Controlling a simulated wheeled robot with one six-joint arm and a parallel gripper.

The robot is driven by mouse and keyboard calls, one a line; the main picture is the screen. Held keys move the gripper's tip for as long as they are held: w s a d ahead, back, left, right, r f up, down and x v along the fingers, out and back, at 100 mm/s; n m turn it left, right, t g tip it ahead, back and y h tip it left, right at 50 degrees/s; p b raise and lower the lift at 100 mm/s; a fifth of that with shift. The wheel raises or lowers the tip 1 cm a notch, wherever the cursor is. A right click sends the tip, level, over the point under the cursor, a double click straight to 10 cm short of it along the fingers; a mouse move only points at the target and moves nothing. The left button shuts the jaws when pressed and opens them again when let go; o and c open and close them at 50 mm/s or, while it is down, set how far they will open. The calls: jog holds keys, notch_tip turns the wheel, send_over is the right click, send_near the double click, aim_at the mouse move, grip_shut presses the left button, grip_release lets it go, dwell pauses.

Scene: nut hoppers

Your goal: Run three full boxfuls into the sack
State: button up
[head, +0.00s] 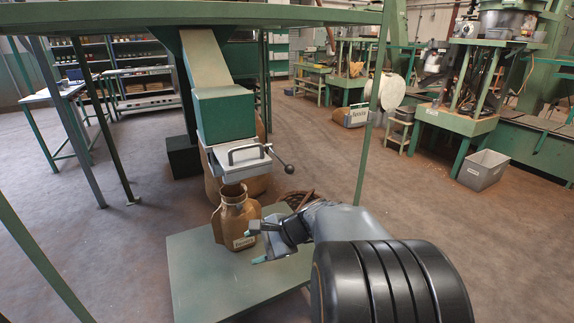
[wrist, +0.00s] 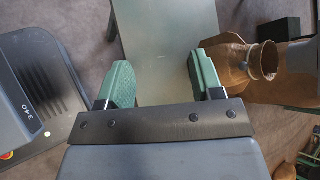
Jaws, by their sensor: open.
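A brown paper sack (head: 236,220) with a round open mouth and a white label stands upright on a low green platform (head: 200,280). Above it hangs a grey metal box (head: 235,158) with a handle on its front, under a green hopper chute (head: 222,113). A lever with a dark knob (head: 288,169) sticks out from the box's right side. My gripper (head: 257,243) is open and empty, low at the right of the sack. In the wrist view its green fingertips (wrist: 162,78) stand wide apart with the sack (wrist: 228,68) just right of them. The sack's contents cannot be made out.
Green frame legs (head: 372,100) and an overhead green beam surround the hopper. A dark coil (head: 300,197) lies behind the platform. A grey bin (head: 483,170) stands at the far right and machines behind it. The floor at the left is mostly clear.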

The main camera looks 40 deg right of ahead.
jog(key=w+d+r+m+t, duration=0.35)
jog(key=d+m+t, duration=0.3)
jog(key=d, duration=0.25)
jog(key=m+t+h+p, duration=0.2)
jog(key=m+t+h, duration=0.35)
jog(key=m, duration=0.35)
send_near(293, 171)
jog(key=shift+g+h, duration=0.35)
jog(key=shift+g, duration=0.15)
jog(key=w, duration=0.4)
jog(key=w+a+b, duration=0.1)
jog(key=w, duration=0.2)
jog(key=w+b, duration=0.1)
jog(key=w, duration=0.3)
jog(key=shift+w+a+r, duration=0.2)
jog(key=shift+w+r, duration=0.15)
jog(key=shift+r, duration=0.05)
grip_shut()
